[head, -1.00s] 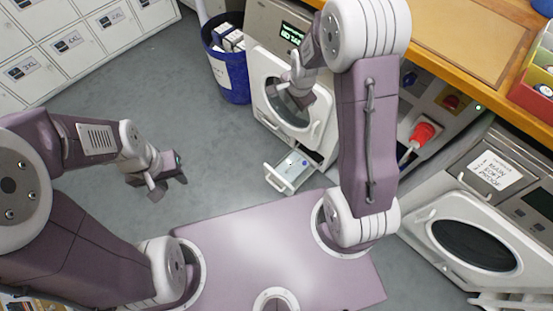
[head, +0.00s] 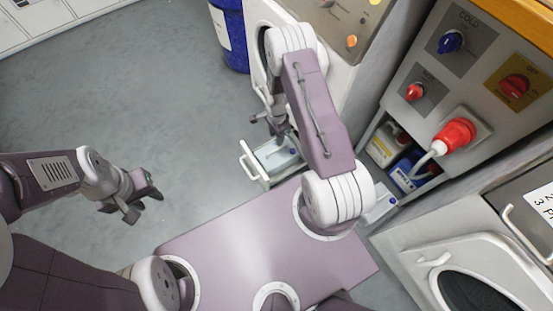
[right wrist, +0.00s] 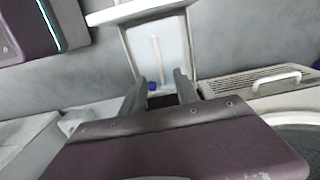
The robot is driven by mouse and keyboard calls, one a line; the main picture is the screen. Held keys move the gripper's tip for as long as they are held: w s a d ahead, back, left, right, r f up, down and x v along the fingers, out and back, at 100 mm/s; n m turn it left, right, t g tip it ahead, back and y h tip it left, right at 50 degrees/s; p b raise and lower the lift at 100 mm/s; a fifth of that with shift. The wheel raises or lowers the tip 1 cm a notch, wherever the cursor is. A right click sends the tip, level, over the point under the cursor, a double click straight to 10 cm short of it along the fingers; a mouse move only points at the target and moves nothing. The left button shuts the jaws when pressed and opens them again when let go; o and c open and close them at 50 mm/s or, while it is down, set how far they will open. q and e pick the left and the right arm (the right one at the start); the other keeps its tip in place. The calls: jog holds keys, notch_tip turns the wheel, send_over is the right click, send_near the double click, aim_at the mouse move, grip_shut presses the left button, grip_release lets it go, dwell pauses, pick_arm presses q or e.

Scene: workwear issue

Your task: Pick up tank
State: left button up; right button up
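The tank (head: 277,154) is a pale, flat container with a small blue cap, lying in a pulled-out drawer (head: 249,163) low on the front of a washing machine. In the right wrist view the tank (right wrist: 160,45) shows pale blue, with its blue cap near my fingertips. My right gripper (head: 275,128) is over the drawer, and its arm hides part of the tank. In the right wrist view its fingers (right wrist: 160,88) are apart with nothing gripped; whether they touch the tank cannot be told. My left gripper (head: 143,203) is open and empty over bare floor.
A panel with a blue valve knob (head: 450,42), red knobs and a large red plug (head: 455,136) is at the right, with bottles (head: 388,145) below it. Another machine's round door (head: 470,275) is at lower right. A blue bin (head: 232,38) stands behind. Floor at left is free.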

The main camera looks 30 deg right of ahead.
aim_at(277, 149)
notch_tip(277, 149, down, 4)
jog(key=b, duration=0.3)
notch_tip(277, 149, down, 5)
jog(key=b, duration=0.4)
jog(key=shift+d+f+b, duration=0.1)
jog(key=shift+b, duration=0.3)
jog(key=shift+r, duration=0.2)
grip_shut()
dwell(0.4)
